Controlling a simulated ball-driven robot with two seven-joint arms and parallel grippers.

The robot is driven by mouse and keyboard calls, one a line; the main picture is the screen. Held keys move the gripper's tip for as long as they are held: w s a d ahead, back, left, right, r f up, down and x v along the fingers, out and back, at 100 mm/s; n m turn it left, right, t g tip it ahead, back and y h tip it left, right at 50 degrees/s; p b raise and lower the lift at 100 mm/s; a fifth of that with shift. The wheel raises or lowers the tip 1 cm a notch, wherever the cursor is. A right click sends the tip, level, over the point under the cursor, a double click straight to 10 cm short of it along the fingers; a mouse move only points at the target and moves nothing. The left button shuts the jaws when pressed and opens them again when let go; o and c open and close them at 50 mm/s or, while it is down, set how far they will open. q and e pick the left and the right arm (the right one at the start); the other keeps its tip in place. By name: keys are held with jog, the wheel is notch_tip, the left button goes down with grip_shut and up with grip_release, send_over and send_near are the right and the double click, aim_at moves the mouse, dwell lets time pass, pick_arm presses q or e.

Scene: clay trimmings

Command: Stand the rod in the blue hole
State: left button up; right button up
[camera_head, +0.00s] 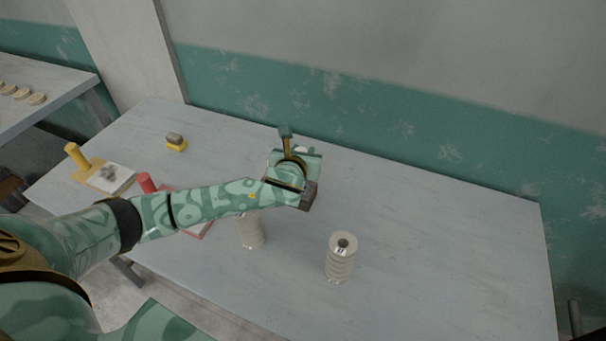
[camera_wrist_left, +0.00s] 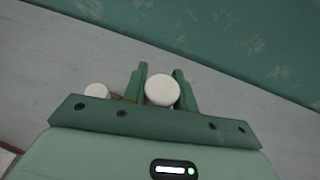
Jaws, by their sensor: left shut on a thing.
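My left gripper (camera_head: 292,150) is over the back middle of the table. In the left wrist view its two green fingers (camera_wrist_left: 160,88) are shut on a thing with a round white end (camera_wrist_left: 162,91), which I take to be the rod. The rod's length is hidden behind that end, so I cannot tell whether it touches anything. A second round white top (camera_wrist_left: 96,90) shows to the left of the fingers, apart from them. No blue hole shows in either view; my forearm and hand cover part of the table. My right gripper is not in view.
Two ribbed pale cylinders (camera_head: 340,258) stand toward the front. A yellow-handled board (camera_head: 101,176), a red-handled one (camera_head: 146,182), and a yellow-and-grey block (camera_head: 175,142) lie left. A brown block (camera_head: 309,196) shows beside my wrist. The table's right side is clear.

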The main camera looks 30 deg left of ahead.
pick_arm(q)
notch_tip(320, 180, down, 7)
jog(key=shift+r+b, duration=0.1)
jog(key=shift+b, duration=1.15)
jog(key=shift+r, duration=0.1)
jog(key=o, duration=1)
